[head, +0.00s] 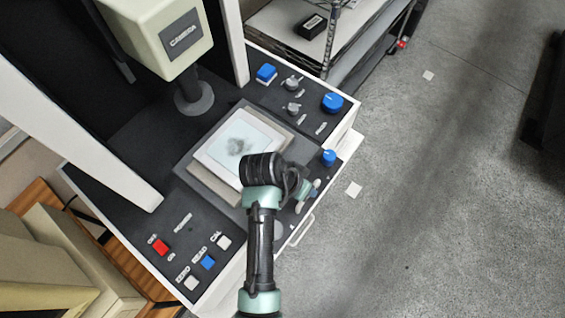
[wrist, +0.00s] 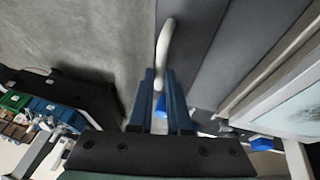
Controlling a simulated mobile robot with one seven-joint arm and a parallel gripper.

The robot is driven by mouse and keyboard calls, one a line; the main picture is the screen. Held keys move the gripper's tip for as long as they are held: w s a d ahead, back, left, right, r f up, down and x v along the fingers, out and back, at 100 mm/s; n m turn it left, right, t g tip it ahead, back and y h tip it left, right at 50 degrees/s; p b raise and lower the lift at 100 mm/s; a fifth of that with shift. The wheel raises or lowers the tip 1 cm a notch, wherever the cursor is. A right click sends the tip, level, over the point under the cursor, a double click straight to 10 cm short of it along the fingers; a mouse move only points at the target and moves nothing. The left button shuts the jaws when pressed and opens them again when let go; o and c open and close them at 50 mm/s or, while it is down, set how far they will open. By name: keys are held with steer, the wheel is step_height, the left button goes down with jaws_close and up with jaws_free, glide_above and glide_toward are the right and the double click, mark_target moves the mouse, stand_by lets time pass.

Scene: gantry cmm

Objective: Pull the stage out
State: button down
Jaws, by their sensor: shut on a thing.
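The stage (head: 222,142) is a pale square plate with a glassy top, set in a grey frame on the black deck of the machine. A dark smudge or part shows on its glass. In the wrist view a corner of the stage (wrist: 282,98) shows at the right. My gripper (head: 308,192) is at the front edge of the machine, partly hidden by my wrist. In the wrist view its blue fingers (wrist: 161,76) are shut on a curved white handle (wrist: 165,45), which runs between the fingertips.
Blue knobs (head: 332,102) and labelled buttons (head: 207,262) flank the stage. A pale bar (head: 302,231) is on the front face. The grey floor (head: 430,200) at right is open.

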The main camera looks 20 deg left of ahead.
steer(key=shift+s+d+r, duration=0.1)
steer(key=shift+d+r, duration=0.05)
steer(key=shift+d, duration=0.15)
steer(key=shift+a, duration=0.1)
steer(key=c, duration=0.9)
jaws_free()
steer(key=shift+o, duration=0.2)
steer(key=b+v, duration=0.2)
steer(key=v, duration=1)
steer(key=shift+s+r, duration=0.2)
steer(key=shift+r, duration=0.1)
steer(key=shift+a, duration=0.1)
